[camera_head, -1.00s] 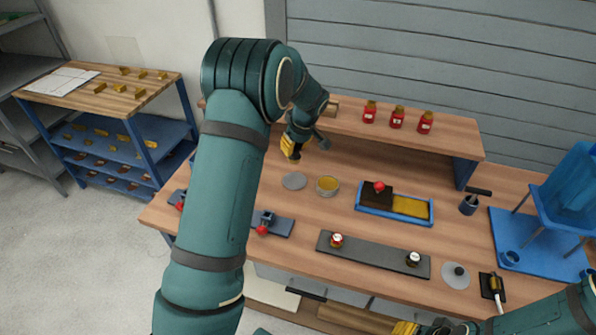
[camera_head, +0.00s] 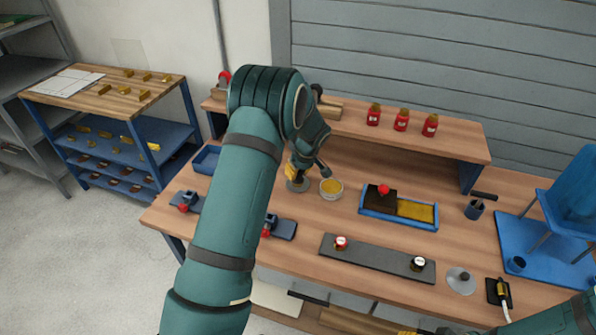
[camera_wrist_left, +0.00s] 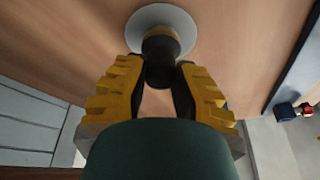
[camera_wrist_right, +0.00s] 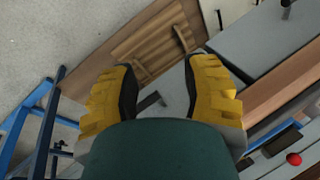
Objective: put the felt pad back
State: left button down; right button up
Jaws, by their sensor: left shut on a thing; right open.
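My left gripper (camera_head: 294,178) is shut on a black grip with a brownish round base, which I take to be the felt pad (camera_wrist_left: 160,58). In the left wrist view the pad stands in front of a pale grey disc (camera_wrist_left: 136,32) on the wooden bench. I cannot tell whether pad and disc touch. My right gripper (camera_wrist_right: 164,80) is open and empty, away from the pad, over the bench's front side; the head view shows it only in part at the bottom edge.
A dish of yellow stuff (camera_head: 331,188) stands just right of the left gripper. A blue tray (camera_head: 398,220) holds a dark block with a red knob and a yellow part. A raised shelf (camera_head: 455,143) with red bottles (camera_head: 401,121) stands behind. The wood between tray and dish is clear.

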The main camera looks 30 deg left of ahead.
pick_arm(q)
jog(key=c, duration=0.9)
grip_release()
jog(key=shift+f, duration=0.15)
jog(key=shift+d+r+p, duration=0.1)
jog(key=shift+r+p, duration=0.2)
jog(key=shift+r, duration=0.25)
jog(key=p+v, duration=0.1)
jog(key=v, duration=1)
jog(key=shift+d+r, duration=0.1)
